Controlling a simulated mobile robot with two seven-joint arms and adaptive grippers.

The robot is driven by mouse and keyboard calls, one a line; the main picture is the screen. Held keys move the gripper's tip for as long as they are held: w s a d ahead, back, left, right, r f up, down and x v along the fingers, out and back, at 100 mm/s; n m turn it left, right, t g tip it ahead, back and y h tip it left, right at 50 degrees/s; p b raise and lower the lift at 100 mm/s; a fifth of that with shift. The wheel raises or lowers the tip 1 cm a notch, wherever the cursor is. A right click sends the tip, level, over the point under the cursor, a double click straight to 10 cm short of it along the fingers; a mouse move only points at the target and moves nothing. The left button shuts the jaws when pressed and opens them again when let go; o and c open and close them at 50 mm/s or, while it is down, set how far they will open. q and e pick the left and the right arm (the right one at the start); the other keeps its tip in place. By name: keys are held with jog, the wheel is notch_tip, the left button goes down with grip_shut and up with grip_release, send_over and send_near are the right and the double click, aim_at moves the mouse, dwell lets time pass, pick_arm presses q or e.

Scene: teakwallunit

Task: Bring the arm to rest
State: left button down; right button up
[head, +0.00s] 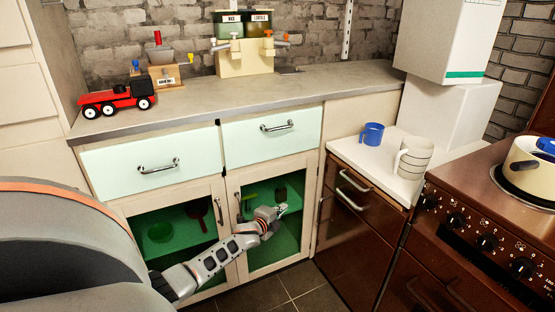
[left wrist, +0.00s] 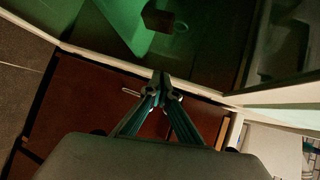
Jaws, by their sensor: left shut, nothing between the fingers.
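My left gripper (head: 277,212) is in front of the right glass door (head: 264,253) of the low cabinet in the head view. Its arm comes up from the lower left. In the left wrist view the gripper (left wrist: 162,82) has its fingertips together, with nothing between them. Green-lit glass (left wrist: 110,28) lies beyond the tips in that view. I cannot tell whether the fingers touch the door. My right gripper is not in view.
Two mint drawers (head: 150,161) sit above the glass doors, under a grey counter (head: 220,93). A red toy truck (head: 117,100) and dispensers (head: 244,50) stand on it. At right are a blue mug (head: 371,134), a striped cup (head: 412,158) and a brown stove (head: 485,195).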

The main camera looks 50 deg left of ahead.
pick_arm(q)
jog(key=shift+s+a, duration=0.1)
jog(key=shift+s, duration=0.2)
